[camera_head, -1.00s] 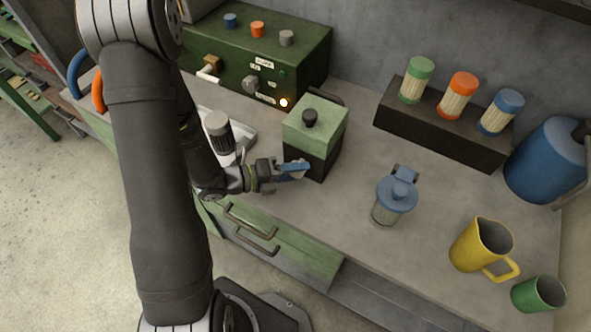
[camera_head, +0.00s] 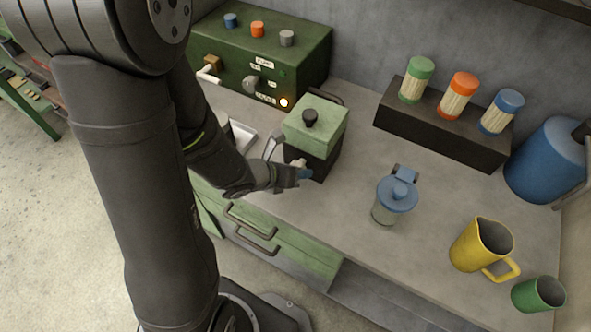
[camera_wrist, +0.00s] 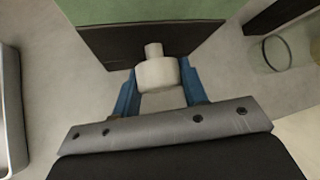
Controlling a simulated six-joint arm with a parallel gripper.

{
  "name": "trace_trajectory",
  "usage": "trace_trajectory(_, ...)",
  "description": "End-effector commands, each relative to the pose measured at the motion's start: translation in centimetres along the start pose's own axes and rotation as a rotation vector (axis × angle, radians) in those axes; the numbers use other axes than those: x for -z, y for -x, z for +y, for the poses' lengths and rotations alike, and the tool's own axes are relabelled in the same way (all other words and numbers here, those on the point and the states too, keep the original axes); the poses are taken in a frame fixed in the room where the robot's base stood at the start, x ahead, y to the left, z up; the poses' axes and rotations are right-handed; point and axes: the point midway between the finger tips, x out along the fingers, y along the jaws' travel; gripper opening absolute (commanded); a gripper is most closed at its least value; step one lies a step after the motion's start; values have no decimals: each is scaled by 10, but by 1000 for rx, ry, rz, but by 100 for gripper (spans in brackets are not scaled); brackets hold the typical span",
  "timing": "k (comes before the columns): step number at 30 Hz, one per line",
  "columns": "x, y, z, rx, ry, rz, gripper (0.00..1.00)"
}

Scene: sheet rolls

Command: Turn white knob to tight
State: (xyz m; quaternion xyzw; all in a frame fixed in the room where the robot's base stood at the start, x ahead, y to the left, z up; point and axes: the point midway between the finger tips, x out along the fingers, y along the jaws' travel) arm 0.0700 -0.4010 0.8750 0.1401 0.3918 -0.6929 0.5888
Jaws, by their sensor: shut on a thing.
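The white knob (camera_wrist: 157,75) sticks out from the dark lower front of a box with a green lid (camera_head: 316,122). In the wrist view, the blue fingers of my gripper (camera_wrist: 159,78) are on either side of the knob, shut on it. In the head view, my gripper (camera_head: 303,173) is at the front of the box, low down near the bench top. There the knob is mostly hidden by the gripper. I cannot read any mark showing how tight the knob is.
A dark green control box (camera_head: 262,50) stands behind. A blue-lidded jar (camera_head: 395,196) is to the right, with a yellow jug (camera_head: 480,245) and green cup (camera_head: 538,294) beyond. A rack (camera_head: 440,127) holds coloured-cap containers. The bench between box and jar is clear.

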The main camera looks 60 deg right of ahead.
Motion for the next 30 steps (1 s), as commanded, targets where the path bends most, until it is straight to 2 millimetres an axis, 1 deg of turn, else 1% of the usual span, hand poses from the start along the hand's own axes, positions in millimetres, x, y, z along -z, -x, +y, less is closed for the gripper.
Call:
trace_trajectory(6,0,0,-1,-95,-98,0,17)
trace_trajectory(13,0,0,-1,-167,-170,-1,17)
trace_trajectory(21,0,0,0,-217,-217,-1,17)
trace_trajectory(30,0,0,0,-232,-232,-2,17)
